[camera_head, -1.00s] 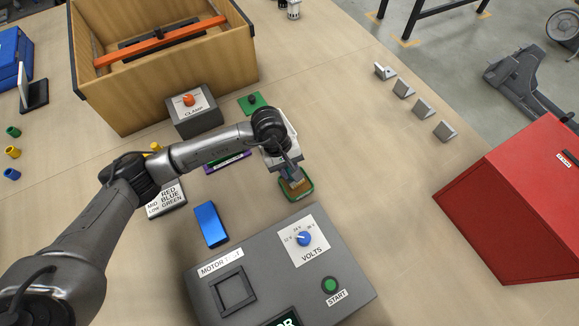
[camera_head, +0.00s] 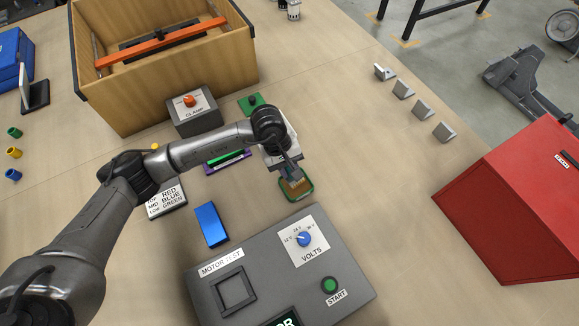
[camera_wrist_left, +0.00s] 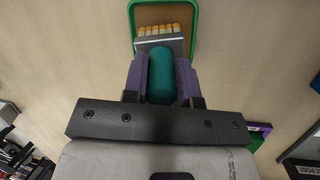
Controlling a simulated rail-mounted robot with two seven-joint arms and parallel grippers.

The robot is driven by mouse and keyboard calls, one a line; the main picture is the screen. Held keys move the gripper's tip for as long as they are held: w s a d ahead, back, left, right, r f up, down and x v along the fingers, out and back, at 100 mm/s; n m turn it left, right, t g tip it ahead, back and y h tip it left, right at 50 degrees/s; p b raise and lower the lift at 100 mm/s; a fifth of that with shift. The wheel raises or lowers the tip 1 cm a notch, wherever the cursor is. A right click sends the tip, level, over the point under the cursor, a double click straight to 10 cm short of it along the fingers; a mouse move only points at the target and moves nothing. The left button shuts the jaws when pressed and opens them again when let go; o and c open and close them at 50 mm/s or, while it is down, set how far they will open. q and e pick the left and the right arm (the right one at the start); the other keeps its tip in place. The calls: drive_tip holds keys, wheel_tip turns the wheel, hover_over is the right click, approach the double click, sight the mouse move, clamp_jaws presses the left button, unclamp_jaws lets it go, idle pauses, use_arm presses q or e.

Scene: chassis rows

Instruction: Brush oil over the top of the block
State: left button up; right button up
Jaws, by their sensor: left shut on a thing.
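A brush is held in my left gripper (camera_wrist_left: 162,82). The wrist view shows its teal handle (camera_wrist_left: 160,76) between the purple fingers, with a grey ferrule and pale orange bristles (camera_wrist_left: 160,29). The bristles are over a green-rimmed tray with a brown inside (camera_wrist_left: 192,30). Whether they touch the brown surface cannot be told. In the head view my left gripper (camera_head: 291,172) is at the back edge of that tray (camera_head: 308,196) and partly covers it. A blue block (camera_head: 211,225) lies on the table, left of the tray and apart from it. My right gripper is not in view.
A grey motor test box (camera_head: 270,265) stands in front of the tray. Behind are a clamp box (camera_head: 193,112), a wooden crate (camera_head: 190,70) and a purple tray with a green bar (camera_head: 228,162). A red case (camera_head: 520,205) stands right. Table between tray and red case is clear.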

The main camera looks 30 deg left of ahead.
use_arm(q)
drive_tip(key=shift+r+p, duration=1.1)
drive_tip(key=shift+r, duration=1.8)
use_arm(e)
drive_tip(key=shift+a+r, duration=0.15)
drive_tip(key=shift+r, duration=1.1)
